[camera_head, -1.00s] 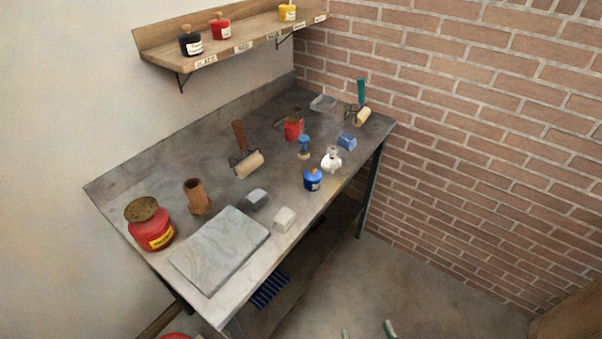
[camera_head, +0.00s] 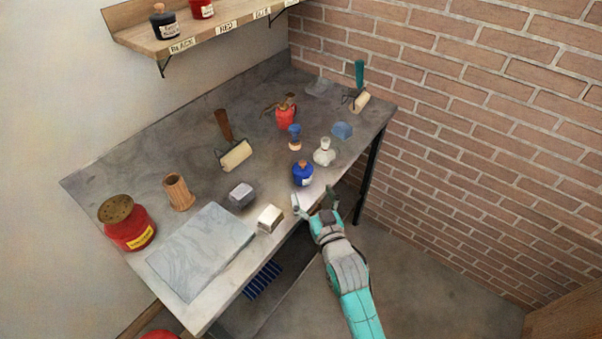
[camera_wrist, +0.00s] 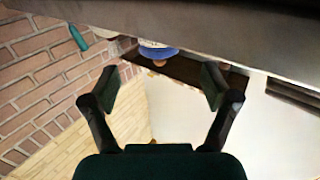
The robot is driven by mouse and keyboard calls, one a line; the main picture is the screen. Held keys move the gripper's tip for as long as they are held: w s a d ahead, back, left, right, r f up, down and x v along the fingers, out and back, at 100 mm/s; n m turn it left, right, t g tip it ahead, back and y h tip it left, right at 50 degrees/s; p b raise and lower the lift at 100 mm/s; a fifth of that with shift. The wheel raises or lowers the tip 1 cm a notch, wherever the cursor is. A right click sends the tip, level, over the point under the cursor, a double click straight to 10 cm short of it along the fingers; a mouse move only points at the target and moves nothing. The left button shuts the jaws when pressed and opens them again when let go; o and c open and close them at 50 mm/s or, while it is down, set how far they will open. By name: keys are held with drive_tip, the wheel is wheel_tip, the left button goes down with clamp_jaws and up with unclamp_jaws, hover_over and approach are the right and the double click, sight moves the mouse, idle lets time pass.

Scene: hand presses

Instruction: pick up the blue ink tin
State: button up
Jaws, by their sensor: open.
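The blue ink tin (camera_head: 303,175) stands upright near the front edge of the grey workbench (camera_head: 205,142), with a cork-coloured knob on top and a pale label. My gripper (camera_head: 316,199) is open and empty at the bench's front edge, just in front of the tin and apart from it. In the wrist view my gripper's fingers (camera_wrist: 160,90) are spread wide.
A white-clear bottle (camera_head: 324,153), a blue-handled tool (camera_head: 295,138) and a blue block (camera_head: 342,130) stand near the tin. Pale and grey blocks (camera_head: 269,218) lie left of it. A stone slab (camera_head: 200,250) and a large red tin (camera_head: 130,232) are further left. A brick wall (camera_head: 480,140) rises at right.

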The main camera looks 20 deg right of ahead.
sight(306, 177)
drive_tip(key=shift+w+r, duration=0.1)
drive_tip(key=shift+w, duration=4.3)
drive_tip(key=c, duration=1.5)
